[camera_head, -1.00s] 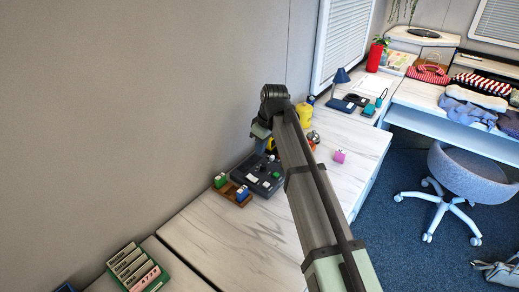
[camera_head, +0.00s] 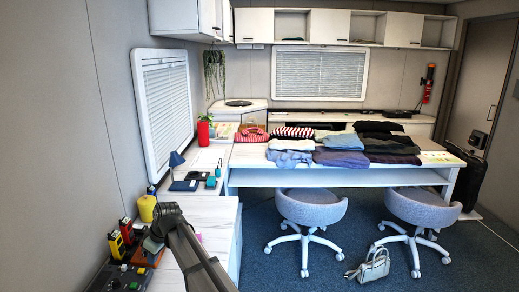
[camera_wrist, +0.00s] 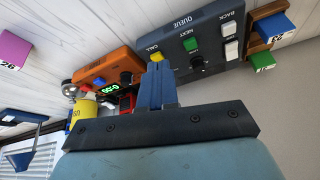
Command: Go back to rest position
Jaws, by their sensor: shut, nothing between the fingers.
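My gripper (camera_wrist: 157,85) shows in the wrist view with its blue fingers together and nothing between them. It is over the white marble-look desk, in front of a dark box (camera_wrist: 202,42) marked QUEUE with CALL, NEXT and BACK buttons. An orange box (camera_wrist: 108,64) lies beside the dark box. I cannot tell whether the fingers touch either box. In the head view my arm reaches up from the lower edge, and its wrist hides part of the desk. The gripper's fingertips are hard to make out there.
Close by are a yellow container (camera_head: 147,208), a blue numbered cube (camera_wrist: 273,27), a green cube (camera_wrist: 263,62) and a pink cube (camera_wrist: 13,48). A blue lamp (camera_head: 176,160) stands farther back. Folded clothes (camera_head: 290,145) cover a far desk. Two chairs (camera_head: 311,208) stand on open carpet.

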